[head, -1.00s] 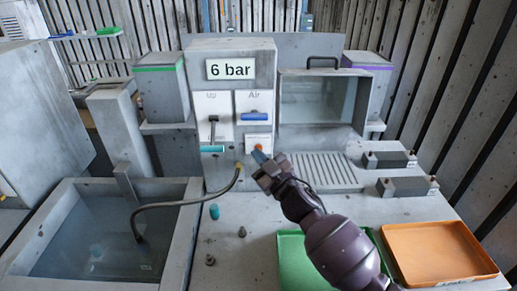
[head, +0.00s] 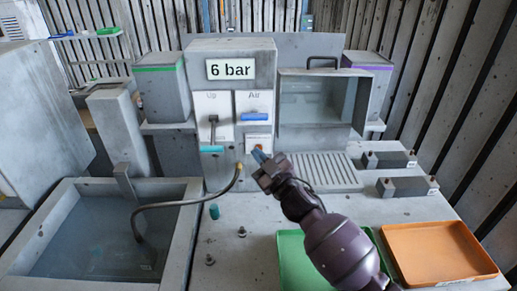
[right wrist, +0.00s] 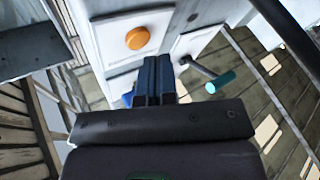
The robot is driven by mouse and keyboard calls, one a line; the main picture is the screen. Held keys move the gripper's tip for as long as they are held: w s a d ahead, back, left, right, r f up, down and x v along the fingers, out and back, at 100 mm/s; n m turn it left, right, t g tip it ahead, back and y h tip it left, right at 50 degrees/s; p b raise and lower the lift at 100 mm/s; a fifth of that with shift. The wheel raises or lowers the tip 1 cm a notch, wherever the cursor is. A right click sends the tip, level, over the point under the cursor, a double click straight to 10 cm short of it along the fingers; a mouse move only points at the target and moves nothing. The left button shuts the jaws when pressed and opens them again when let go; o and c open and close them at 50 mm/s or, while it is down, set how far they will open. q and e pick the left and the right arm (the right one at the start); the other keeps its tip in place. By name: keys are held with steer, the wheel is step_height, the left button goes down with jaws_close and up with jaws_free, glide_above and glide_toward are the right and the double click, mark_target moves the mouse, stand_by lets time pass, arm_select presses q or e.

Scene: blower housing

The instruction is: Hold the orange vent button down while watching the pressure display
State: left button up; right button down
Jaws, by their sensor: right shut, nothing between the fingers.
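The orange vent button (right wrist: 138,38) is a round knob on a white plate in the right wrist view. In the head view my right gripper largely hides it. The pressure display (head: 231,69) is at the top of the grey panel and reads "6 bar". My right gripper (head: 259,155) is shut and empty, its blue fingertips just in front of the lower panel. In the right wrist view its fingertips (right wrist: 160,62) are beside the button's outline; I cannot tell whether they touch it. My left gripper is not in view.
A black lever with a teal handle (head: 212,149) and a blue Air handle (head: 255,116) are close by on the panel. A hose (head: 185,205) runs to a water basin (head: 185,245) at left. Green (head: 287,250) and orange (head: 440,252) trays lie at front right.

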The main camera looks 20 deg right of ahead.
steer(key=shift+w, duration=0.2)
steer(key=shift+w+d, duration=0.1)
steer(key=shift+w, duration=0.05)
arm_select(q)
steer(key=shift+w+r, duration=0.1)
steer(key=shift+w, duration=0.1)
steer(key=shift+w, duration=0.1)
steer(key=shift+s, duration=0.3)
arm_select(e)
steer(key=shift+w+d, duration=0.15)
steer(key=shift+w, duration=0.2)
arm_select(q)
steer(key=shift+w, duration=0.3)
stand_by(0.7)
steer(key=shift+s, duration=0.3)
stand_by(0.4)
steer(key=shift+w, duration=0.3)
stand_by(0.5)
